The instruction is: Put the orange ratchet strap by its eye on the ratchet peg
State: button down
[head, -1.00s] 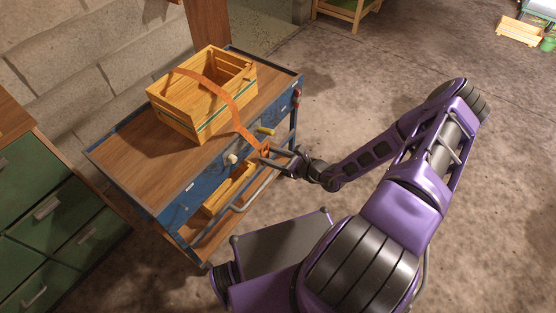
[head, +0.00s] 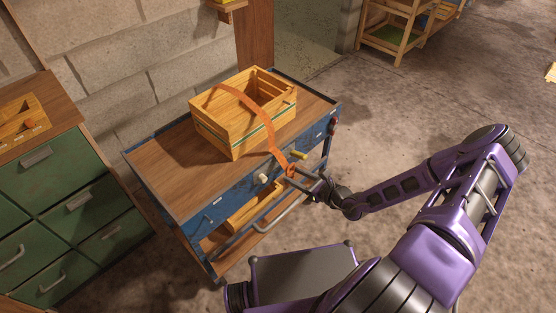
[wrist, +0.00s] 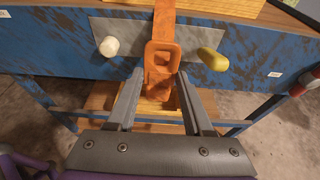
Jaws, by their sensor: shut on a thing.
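The orange ratchet strap (head: 262,124) lies across a wooden crate and hangs down the cart's front. Its eye end (wrist: 162,62) is a rectangular orange loop in the middle of the wrist view. My gripper (head: 293,172) is shut on this end, with one finger (wrist: 160,80) on each side. Two pegs stick out of a grey plate (wrist: 150,28) on the blue cart front: a white one (wrist: 109,46) left of the eye and a yellow one (wrist: 212,60) right of it. Both also show in the head view, white (head: 263,178) and yellow (head: 299,155). The eye is around neither peg.
The slatted wooden crate (head: 222,133) stands on the blue cart's brown top (head: 172,176). A grey rail (head: 285,221) runs along the cart's front below. Green drawers (head: 45,190) stand at left, a block wall behind.

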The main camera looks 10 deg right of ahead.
aim_at(291, 172)
jog(key=shift+w+a, duration=0.45)
jog(key=shift+w, duration=0.15)
jog(key=shift+r+p+x, duration=0.2)
jog(key=shift+p+x, duration=0.4)
jog(key=shift+x, duration=0.7)
dwell(1.7)
jog(key=shift+w+a+f, duration=0.2)
jog(key=shift+w+a, duration=0.2)
jog(key=shift+w, duration=0.15)
dwell(1.5)
jog(key=shift+f, duration=0.2)
dwell(0.3)
jog(key=shift+c, duration=1.1)
grip_release()
jog(key=p+v, duration=0.1)
jog(key=v, duration=1.6)
